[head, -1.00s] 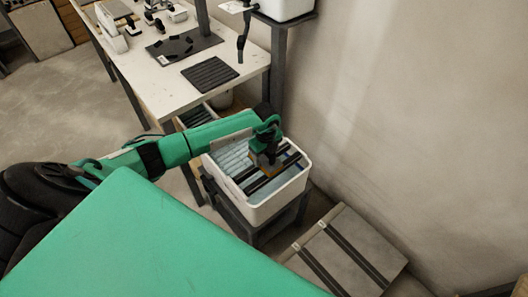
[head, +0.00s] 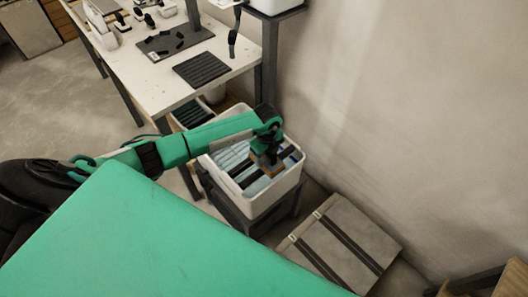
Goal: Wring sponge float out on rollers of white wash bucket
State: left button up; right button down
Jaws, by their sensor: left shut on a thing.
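The white wash bucket (head: 277,192) stands on a dark stand against the wall, right of the workbench. Light-blue and dark bars, which look like its rollers (head: 229,158), lie across its top. My left gripper (head: 267,157) reaches in over the bucket and is shut on the sponge float (head: 268,168), a small piece with a yellowish-brown edge. The float is at the rollers; I cannot tell whether it touches them. My right gripper is not in view.
A white-topped workbench (head: 150,84) with a dark ribbed mat (head: 202,69) and small tools stands behind the bucket. Grey slabs with dark strips (head: 343,242) lie on the floor to the right. The wall closes off the right side.

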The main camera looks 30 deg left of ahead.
pick_arm(q)
jog(key=shift+s+d+f, duration=0.1)
jog(key=shift+s+d, duration=0.05)
jog(key=shift+d, duration=0.3)
jog(key=shift+r+p, duration=0.75)
jog(key=shift+r, duration=0.05)
notch_tip(320, 180, up, 6)
jog(key=p, duration=0.4)
jog(key=shift+f, duration=0.2)
